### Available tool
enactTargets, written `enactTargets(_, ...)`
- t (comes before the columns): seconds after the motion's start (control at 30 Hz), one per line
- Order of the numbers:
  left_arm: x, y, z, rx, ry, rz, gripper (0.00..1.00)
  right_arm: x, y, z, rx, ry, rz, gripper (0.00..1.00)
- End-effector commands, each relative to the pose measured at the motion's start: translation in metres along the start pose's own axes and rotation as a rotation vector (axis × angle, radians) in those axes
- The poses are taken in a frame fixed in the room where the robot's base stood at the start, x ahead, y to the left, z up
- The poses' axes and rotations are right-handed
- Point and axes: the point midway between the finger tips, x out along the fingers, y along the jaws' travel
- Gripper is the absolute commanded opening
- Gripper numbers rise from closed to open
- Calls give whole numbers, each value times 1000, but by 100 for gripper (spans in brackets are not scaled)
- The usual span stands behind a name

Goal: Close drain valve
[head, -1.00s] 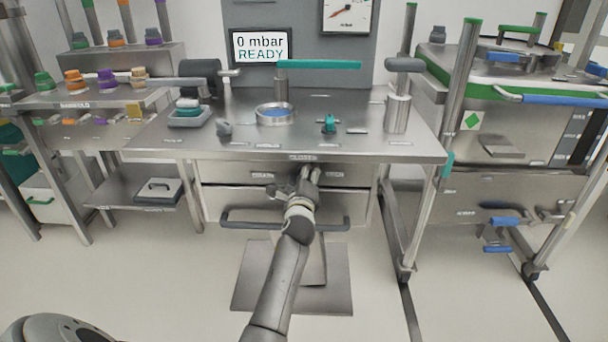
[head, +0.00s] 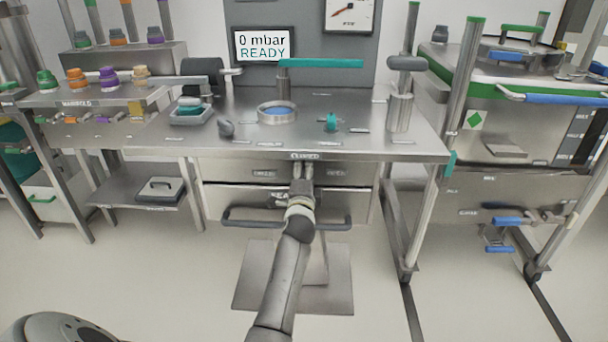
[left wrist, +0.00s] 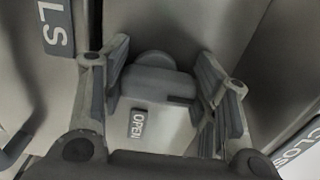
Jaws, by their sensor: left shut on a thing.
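My left gripper (head: 302,172) is at the front panel just under the steel table's front edge. In the left wrist view its two fingers (left wrist: 165,90) stand on either side of a grey handle (left wrist: 158,84), shut on it. The handle sits on a steel panel. An "OPEN" label (left wrist: 138,124) lies just below it, and a partly cut-off label starting "CLOS" (left wrist: 300,145) shows at the lower right. In the head view the gripper hides the handle, so its angle is hard to tell there. My right gripper is not in view.
The steel table (head: 365,145) carries a round ring with a blue centre (head: 277,113), a small teal-topped part (head: 331,122) and a tray (head: 190,117). A dark bar handle (head: 240,223) crosses the drawer below the gripper. Steel frames stand at both sides.

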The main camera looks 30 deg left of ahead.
Motion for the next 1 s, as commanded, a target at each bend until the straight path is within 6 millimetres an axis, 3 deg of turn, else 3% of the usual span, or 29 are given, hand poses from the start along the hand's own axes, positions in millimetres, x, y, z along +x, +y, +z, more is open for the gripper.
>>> enactTargets(0.37,0,2,0,-10,0,5,31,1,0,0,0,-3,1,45)
enactTargets(0.4,0,2,0,-10,0,5,56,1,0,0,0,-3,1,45)
enactTargets(0.57,0,2,0,-9,0,4,77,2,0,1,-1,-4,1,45)
enactTargets(1.0,-5,0,0,-6,0,0,77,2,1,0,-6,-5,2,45)
